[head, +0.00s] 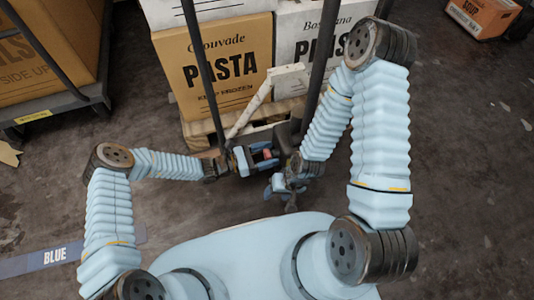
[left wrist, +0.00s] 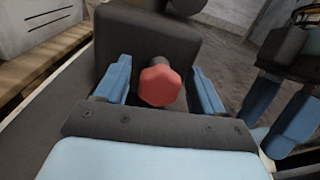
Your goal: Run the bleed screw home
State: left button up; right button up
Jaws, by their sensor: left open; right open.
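The bleed screw shows as a red faceted head (left wrist: 158,86) on a dark block (left wrist: 145,40) in the left wrist view. It is a small red spot (head: 267,153) in the head view. My left gripper (head: 265,157) is open, its blue fingers on either side of the red head with gaps visible in the left wrist view (left wrist: 162,66). Whether the screw is fully seated is hidden. My right gripper (head: 278,184) is open, lower and close by. Its blue fingers also show at the right of the left wrist view (left wrist: 278,112).
A pallet (head: 200,130) behind the block carries a brown pasta carton (head: 215,70) and a white carton (head: 313,50). Dark upright bars and a pale slanted bar (head: 247,113) rise near the block. A loaded cart (head: 60,108) stands left.

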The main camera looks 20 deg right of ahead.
pick_arm(q)
jog(key=c, duration=1)
jog(key=shift+m, duration=0.6)
jog(key=shift+c, duration=0.2)
jog(key=o, duration=1)
jog(key=shift+o, duration=0.2)
jog(key=a, duration=1.3)
jog(key=shift+s+a, duration=0.25)
jog(key=shift+a, duration=0.15)
jog(key=shift+s, duration=0.1)
